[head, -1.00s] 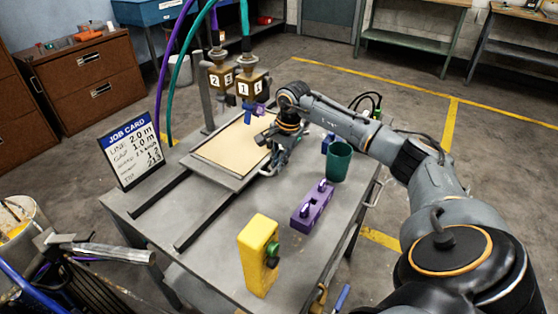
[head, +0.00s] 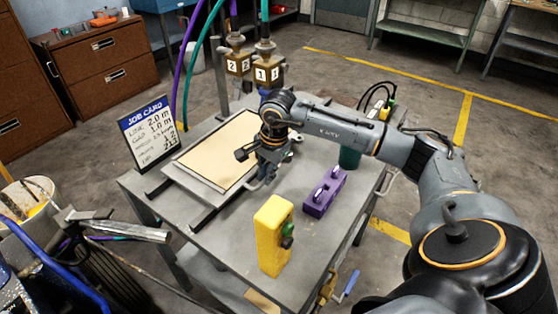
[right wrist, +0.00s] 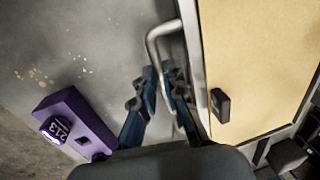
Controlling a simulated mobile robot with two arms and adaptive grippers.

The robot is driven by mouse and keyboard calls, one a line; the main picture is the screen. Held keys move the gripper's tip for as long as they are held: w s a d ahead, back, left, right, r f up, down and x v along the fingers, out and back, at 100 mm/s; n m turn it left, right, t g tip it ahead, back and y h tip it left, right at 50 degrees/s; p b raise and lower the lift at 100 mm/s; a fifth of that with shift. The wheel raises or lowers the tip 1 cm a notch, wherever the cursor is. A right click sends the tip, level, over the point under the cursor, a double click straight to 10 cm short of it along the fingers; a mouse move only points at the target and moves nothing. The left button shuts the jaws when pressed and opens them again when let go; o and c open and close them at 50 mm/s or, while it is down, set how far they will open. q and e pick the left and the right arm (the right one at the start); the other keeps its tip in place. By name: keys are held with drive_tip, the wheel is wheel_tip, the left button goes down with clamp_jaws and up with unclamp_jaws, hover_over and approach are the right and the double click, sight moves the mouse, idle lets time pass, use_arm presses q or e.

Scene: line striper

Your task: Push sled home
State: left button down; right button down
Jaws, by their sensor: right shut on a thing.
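The sled (head: 205,163), a grey-framed tray with a tan board, sits on dark rails on the metal table. It also shows in the right wrist view (right wrist: 255,60), with a bent metal handle (right wrist: 155,45) on its side. My right gripper (head: 262,177) is at the sled's near right side. In the right wrist view its blue-grey fingers (right wrist: 160,92) are shut on the handle. The gripper and wrist hide part of the sled's right edge in the head view. My left gripper is not in view.
Two numbered nozzle blocks (head: 268,75) with hoses stand behind the sled. The job card (head: 150,135) stands at left. Short rail lengths (head: 202,218) show at the sled's near end.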

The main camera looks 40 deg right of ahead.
drive_tip(key=a, duration=0.2)
drive_tip(key=s+a, duration=0.1)
drive_tip(key=a, duration=0.3)
drive_tip(key=shift+s+a+b, duration=0.1)
drive_tip(key=shift+s+b, duration=0.2)
drive_tip(key=shift+s, duration=0.05)
drive_tip(key=shift+s+a, duration=0.1)
drive_tip(key=shift+a, duration=0.1)
drive_tip(key=shift+a, duration=0.1)
drive_tip(key=c, duration=1.4)
unclamp_jaws()
drive_tip(key=shift+a, duration=0.1)
drive_tip(key=shift+r, duration=0.2)
wheel_tip(320, 180, up, 11)
drive_tip(key=s, duration=0.2)
drive_tip(key=shift+d+r, duration=0.2)
drive_tip(key=shift+d, duration=0.15)
